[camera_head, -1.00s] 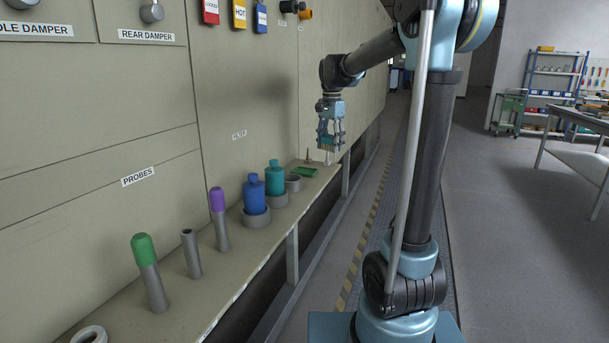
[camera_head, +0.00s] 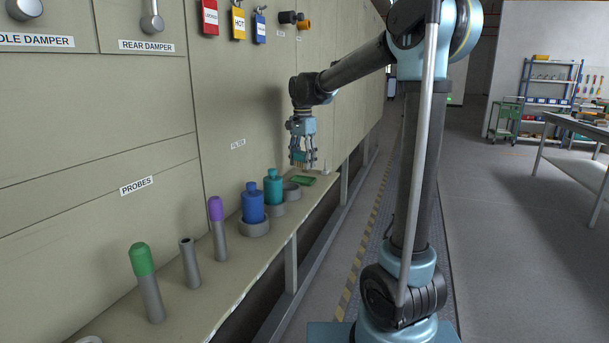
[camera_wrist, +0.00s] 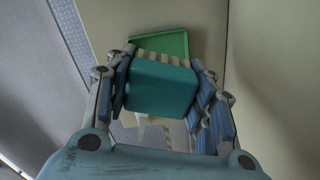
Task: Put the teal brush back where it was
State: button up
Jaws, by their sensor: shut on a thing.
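The teal brush (camera_wrist: 160,90) is between the fingers of my gripper (camera_wrist: 163,88) in the wrist view, with its pale bristles pointing away from the palm. My gripper is shut on it. In the head view, my gripper (camera_head: 303,162) points down above the far part of the ledge, and the brush shows only as a small teal patch in it. A flat green tray (camera_head: 304,181) lies on the ledge just below the gripper. It also shows beyond the bristles in the wrist view (camera_wrist: 174,42). The brush appears held above the tray, apart from it.
Nearer on the ledge (camera_head: 262,270) stand an empty grey ring holder (camera_head: 292,190), a teal bottle (camera_head: 273,188), a blue bottle (camera_head: 252,203) and several upright probes and tubes. A small white item (camera_head: 326,169) stands beyond the tray. The furnace wall (camera_head: 240,110) rises behind the ledge.

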aim_at(303, 153)
jog(key=shift+f, duration=2.3)
jog(key=shift+f, duration=0.1)
jog(key=o, duration=1.4)
notch_tip(303, 153, up, 12)
jog(key=shift+d+r, duration=0.1)
jog(key=shift+r, duration=0.05)
